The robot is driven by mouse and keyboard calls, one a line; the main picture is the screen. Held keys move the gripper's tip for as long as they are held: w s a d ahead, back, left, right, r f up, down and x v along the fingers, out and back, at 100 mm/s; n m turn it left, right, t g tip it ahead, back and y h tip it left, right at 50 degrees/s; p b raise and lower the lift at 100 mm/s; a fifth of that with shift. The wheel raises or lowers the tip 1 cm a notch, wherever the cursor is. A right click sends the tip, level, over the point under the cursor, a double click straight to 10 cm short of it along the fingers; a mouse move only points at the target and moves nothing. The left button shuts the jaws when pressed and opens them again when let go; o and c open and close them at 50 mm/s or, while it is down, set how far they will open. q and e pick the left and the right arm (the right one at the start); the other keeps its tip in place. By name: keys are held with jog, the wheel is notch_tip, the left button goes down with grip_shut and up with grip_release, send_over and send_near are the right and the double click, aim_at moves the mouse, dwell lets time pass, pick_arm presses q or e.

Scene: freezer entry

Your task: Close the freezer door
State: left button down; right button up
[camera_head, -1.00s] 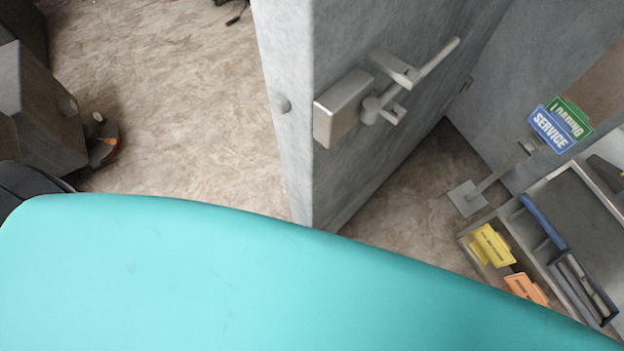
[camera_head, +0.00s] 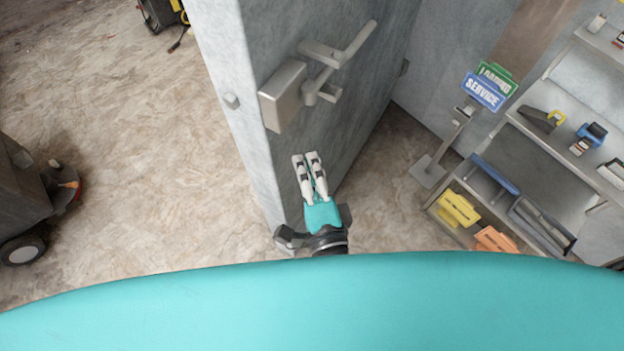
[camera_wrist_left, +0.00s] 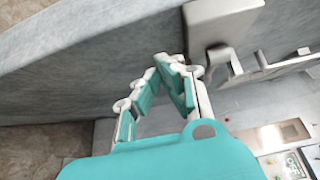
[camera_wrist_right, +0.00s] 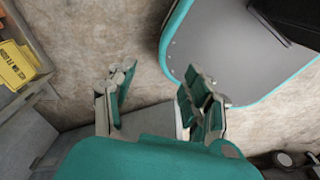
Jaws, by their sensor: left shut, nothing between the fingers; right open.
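The freezer door (camera_head: 350,110) is a thick grey slab standing open, its edge toward me in the head view. Its metal latch box (camera_head: 283,96) and lever handle (camera_head: 345,50) are on the right-hand face. My left gripper (camera_head: 305,158) is shut and empty, just below the latch box, in front of that face; whether it touches the door I cannot tell. In the left wrist view the door face (camera_wrist_left: 90,60) and latch box (camera_wrist_left: 220,20) lie just beyond the fingers. My right gripper (camera_wrist_right: 155,90) is open and empty over the floor, shown only in the right wrist view.
A stand with green and blue signs (camera_head: 485,88) is right of the door. Shelves (camera_head: 575,140) with small items and yellow and orange tags line the right side. A dark wheeled machine (camera_head: 30,200) stands at left. The floor (camera_head: 130,130) left of the door is clear.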

pick_arm(q)
jog(key=w+a+p, duration=0.3)
jog(key=w, duration=0.2)
jog(key=shift+a, duration=0.35)
jog(key=shift+f, duration=0.1)
